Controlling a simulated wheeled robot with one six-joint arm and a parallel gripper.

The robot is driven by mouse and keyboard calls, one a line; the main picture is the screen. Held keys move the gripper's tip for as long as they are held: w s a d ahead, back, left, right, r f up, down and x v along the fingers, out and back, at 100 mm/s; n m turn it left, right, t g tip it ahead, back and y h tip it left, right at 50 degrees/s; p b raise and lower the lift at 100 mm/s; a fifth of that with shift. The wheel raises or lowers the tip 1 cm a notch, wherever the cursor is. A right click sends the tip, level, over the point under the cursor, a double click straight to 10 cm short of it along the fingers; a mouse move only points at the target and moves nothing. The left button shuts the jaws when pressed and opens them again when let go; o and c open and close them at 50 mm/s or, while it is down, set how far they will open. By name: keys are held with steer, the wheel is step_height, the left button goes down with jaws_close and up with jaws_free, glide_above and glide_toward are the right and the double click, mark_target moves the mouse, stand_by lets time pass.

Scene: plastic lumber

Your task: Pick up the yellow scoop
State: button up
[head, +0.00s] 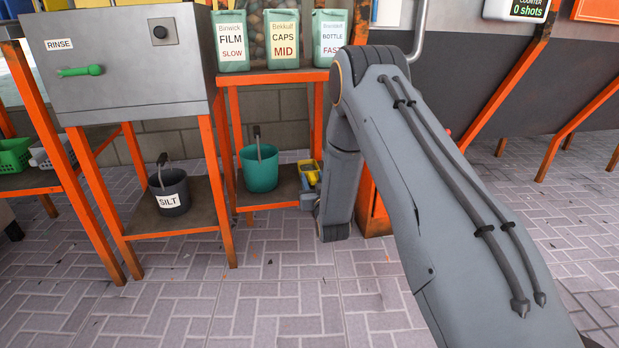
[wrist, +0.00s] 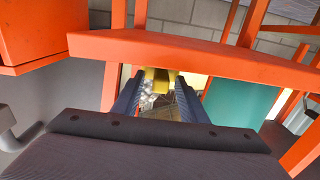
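The yellow scoop (head: 309,172) is on the low shelf, just right of the teal bucket, and my arm partly hides the area. In the wrist view a yellow part of the scoop (wrist: 157,79) shows between the far ends of my gripper's fingers. My gripper (wrist: 160,84) is open, with its two dark fingers apart on either side of the yellow part. I cannot tell whether either finger touches it. In the head view my gripper is mostly hidden by my arm.
An orange shelf bar (wrist: 190,52) crosses close above my fingers. The teal bucket (head: 260,170) stands left of the scoop and shows at right in the wrist view (wrist: 240,102). A SILT bucket (head: 170,192) is further left. Open paved floor (head: 270,300) lies in front.

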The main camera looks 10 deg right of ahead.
jaws_close()
